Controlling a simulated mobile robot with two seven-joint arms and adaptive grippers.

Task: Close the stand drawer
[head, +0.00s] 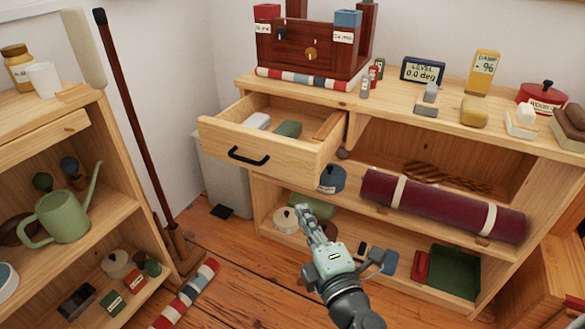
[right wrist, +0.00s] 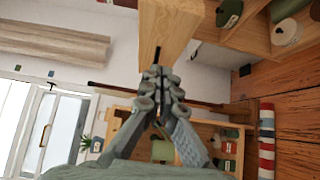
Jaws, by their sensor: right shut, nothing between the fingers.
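The stand drawer (head: 322,166) is pulled out from the left part of the wooden stand (head: 393,101), under its top. It has a black bar handle (head: 248,156) on its front and holds a white item (head: 257,121) and a green item (head: 288,129). My right gripper (head: 303,211) is shut and empty, below and to the right of the handle, in front of the stand. In the right wrist view its closed fingers (right wrist: 158,73) point toward a light wooden part that looks like the drawer (right wrist: 165,25); I cannot tell whether they touch. My left gripper is not in view.
A rolled maroon mat (head: 440,204) and a dark blue pot (head: 331,178) sit on the stand's shelf. A grey bin (head: 222,175) stands behind the drawer at left. A left shelf with a watering can (head: 63,218) and a striped roll (head: 187,296) flank the open floor.

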